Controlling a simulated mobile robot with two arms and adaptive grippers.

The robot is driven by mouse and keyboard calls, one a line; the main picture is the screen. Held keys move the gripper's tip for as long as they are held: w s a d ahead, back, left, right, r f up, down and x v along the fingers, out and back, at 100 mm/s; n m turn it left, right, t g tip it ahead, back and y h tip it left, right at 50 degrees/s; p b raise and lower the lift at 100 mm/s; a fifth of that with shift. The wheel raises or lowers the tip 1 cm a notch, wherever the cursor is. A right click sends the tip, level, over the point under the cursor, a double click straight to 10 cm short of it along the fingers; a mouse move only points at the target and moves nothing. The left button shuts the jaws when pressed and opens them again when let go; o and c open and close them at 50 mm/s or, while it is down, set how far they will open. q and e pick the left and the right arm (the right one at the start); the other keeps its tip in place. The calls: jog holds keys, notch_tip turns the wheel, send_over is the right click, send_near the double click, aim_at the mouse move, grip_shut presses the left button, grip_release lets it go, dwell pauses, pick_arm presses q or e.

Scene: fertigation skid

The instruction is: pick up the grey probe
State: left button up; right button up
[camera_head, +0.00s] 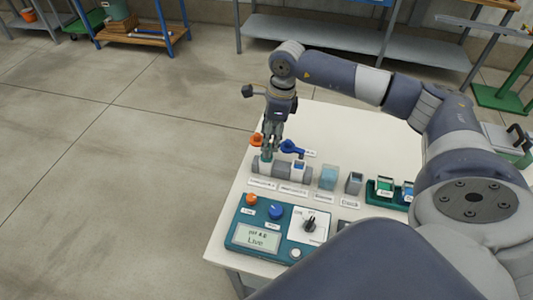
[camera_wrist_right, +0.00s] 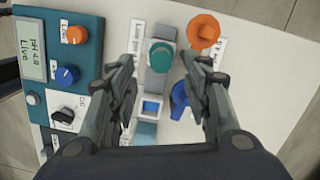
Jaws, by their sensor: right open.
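My right gripper (camera_head: 270,150) is open and points down over the grey holder block (camera_head: 283,170) on the white table. In the right wrist view the fingertips (camera_wrist_right: 163,58) stand apart on either side of a teal round-topped piece (camera_wrist_right: 161,54) seated in the grey holder (camera_wrist_right: 156,80). I cannot tell whether this piece is the top of the grey probe, since no separate grey probe shows clearly. Beside it in the holder is a blue square-topped slot (camera_wrist_right: 151,108). Contact between fingers and piece is not visible. My left gripper is not in view.
An orange knob (camera_wrist_right: 204,29) and a blue lever (camera_wrist_right: 180,98) stand close to the right finger. A teal control panel (camera_head: 276,232) with knobs is in front. A clear cube (camera_head: 328,177), a grey cup (camera_head: 354,183) and a green tray (camera_head: 374,196) stand to the right.

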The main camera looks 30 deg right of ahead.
aim_at(267, 158)
jog(key=f, duration=0.2)
jog(key=f+p, duration=0.2)
jog(key=f, duration=0.1)
jog(key=shift+w+a+f, duration=0.3)
jog(key=shift+w+a, duration=0.05)
jog(key=shift+a, duration=0.05)
jog(key=shift+f, duration=0.25)
grip_shut()
